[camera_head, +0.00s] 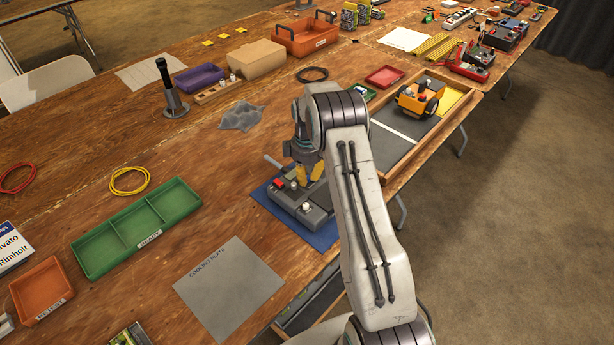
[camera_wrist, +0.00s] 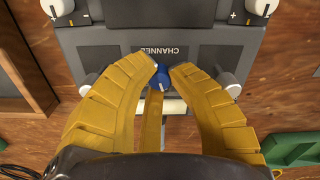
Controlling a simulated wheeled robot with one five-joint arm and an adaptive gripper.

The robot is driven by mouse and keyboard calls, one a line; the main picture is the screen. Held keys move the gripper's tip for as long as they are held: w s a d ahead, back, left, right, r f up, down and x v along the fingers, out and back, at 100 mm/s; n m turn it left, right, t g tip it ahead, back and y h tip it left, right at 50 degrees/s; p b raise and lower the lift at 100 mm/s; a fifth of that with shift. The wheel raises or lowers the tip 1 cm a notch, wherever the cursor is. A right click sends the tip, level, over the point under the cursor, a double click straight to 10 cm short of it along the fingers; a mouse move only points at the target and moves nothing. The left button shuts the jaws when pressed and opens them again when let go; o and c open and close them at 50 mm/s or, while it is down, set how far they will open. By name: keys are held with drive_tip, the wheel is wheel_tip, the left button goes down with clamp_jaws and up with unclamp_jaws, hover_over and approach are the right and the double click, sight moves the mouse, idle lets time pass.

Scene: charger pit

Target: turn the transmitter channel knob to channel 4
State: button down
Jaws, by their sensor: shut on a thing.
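The transmitter (camera_head: 312,217) is a grey box lying on a blue mat at the centre of the head view. Its grey face (camera_wrist: 110,50) fills the upper wrist view, with an upside-down CHANNEL label. The blue channel knob (camera_wrist: 160,77) has a small white mark near its upper edge. My gripper (camera_wrist: 163,72) has yellow fingers, closed in on the knob from both sides at their tips. In the head view my gripper (camera_head: 306,173) is low over the transmitter, partly behind my arm. Channel numbers are not legible, so I cannot tell the selected channel.
Several white knobs, including one (camera_wrist: 229,84), sit around the channel knob. A green READY tray (camera_head: 135,228) stands left.

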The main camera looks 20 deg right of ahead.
sight(307, 177)
idle(0.4)
drive_tip(key=shift+f+m+b, duration=0.1)
drive_tip(key=shift+m+b, duration=0.6)
drive_tip(key=shift+m, duration=0.4)
drive_tip(key=shift+m+b, duration=0.55)
drive_tip(key=shift+m, duration=1.15)
drive_tip(key=c, duration=1.5)
unclamp_jaws()
drive_tip(key=shift+o, duration=0.3)
wheel_tip(307, 177, up, 12)
